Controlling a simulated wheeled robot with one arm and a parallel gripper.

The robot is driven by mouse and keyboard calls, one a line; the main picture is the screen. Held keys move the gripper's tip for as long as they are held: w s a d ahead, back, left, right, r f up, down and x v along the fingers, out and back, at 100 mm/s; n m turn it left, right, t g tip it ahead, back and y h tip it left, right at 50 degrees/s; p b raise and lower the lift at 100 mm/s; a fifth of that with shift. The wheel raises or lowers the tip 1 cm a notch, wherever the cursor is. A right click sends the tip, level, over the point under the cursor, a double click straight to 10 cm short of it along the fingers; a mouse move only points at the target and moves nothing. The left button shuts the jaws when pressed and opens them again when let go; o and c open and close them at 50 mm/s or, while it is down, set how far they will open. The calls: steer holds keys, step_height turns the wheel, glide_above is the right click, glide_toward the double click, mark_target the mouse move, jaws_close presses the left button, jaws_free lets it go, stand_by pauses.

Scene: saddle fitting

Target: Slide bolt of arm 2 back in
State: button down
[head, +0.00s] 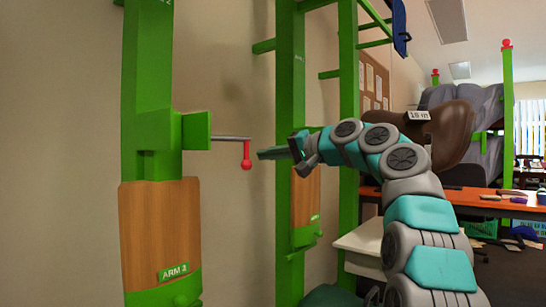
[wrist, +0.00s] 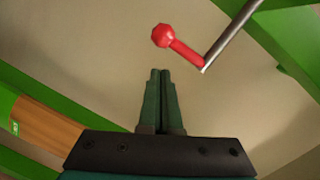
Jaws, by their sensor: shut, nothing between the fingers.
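The bolt of arm 2 is a thin grey rod (head: 230,137) that sticks out to the right from a green block (head: 196,130) on the post. Its red handle (head: 247,157) hangs down from the rod's outer end and finishes in a knob. The rod (wrist: 228,38) and red handle (wrist: 178,43) also show in the wrist view, ahead of the fingertips. My gripper (head: 260,154) is shut and empty, just right of the handle in the head view. In the wrist view its closed fingers (wrist: 160,73) are apart from the handle. The rod's inner end is hidden in the block.
A wooden panel with the ARM 2 label (head: 174,271) is below the bolt. Another green post (head: 290,80) stands behind my gripper. A brown saddle (head: 448,132) is at the right, behind my arm, near an orange table (head: 475,203).

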steer(key=shift+s+a+f+b, duration=0.4)
steer(key=shift+s+a+f, duration=0.05)
steer(key=shift+s+a, duration=0.2)
steer(key=shift+a, duration=0.1)
steer(key=s+a+b, duration=0.2)
steer(key=s+a, duration=0.4)
steer(key=s, duration=0.2)
steer(key=shift+a, duration=0.15)
steer(key=shift+s+f, duration=0.1)
steer(key=shift+s, duration=0.05)
